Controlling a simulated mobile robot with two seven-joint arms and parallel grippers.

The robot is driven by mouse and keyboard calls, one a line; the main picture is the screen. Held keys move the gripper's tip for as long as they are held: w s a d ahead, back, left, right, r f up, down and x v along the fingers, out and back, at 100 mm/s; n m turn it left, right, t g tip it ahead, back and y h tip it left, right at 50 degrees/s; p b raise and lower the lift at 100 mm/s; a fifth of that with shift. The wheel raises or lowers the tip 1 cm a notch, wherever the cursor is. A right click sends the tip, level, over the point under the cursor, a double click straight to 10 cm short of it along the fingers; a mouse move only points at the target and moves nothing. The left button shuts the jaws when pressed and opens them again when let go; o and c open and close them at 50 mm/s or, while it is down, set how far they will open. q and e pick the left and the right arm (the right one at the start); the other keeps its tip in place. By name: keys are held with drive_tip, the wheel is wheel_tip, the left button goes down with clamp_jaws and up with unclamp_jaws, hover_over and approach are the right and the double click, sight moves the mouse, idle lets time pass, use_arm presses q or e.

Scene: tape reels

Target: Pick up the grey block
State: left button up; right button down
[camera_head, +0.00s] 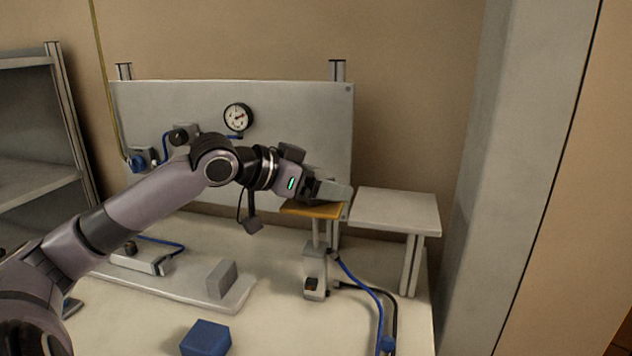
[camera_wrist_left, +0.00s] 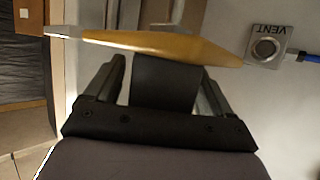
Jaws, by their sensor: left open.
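My left gripper (camera_head: 322,188) is at the orange plate (camera_head: 312,209), just above its top. In the left wrist view the left gripper (camera_wrist_left: 163,72) is open, with a finger on each side of a dark grey block (camera_wrist_left: 167,84). The block is against the face of the orange plate (camera_wrist_left: 160,42), and gaps show between it and the fingers. In the head view the grey block at the plate cannot be told apart clearly from the gripper's fingers. My right gripper is not in view.
A white raised platform (camera_head: 397,209) stands just right of the plate. A panel with a gauge (camera_head: 237,117) stands behind. A blue block (camera_head: 206,338) and a grey upright piece on a flat base (camera_head: 222,279) are in front. Hoses (camera_head: 365,284) run down the right side.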

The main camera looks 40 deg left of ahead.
use_arm(q)
drive_tip(key=shift+w+f, duration=0.1)
drive_tip(key=c, duration=1.1)
drive_tip(key=shift+c, duration=0.6)
drive_tip(key=shift+r, duration=0.2)
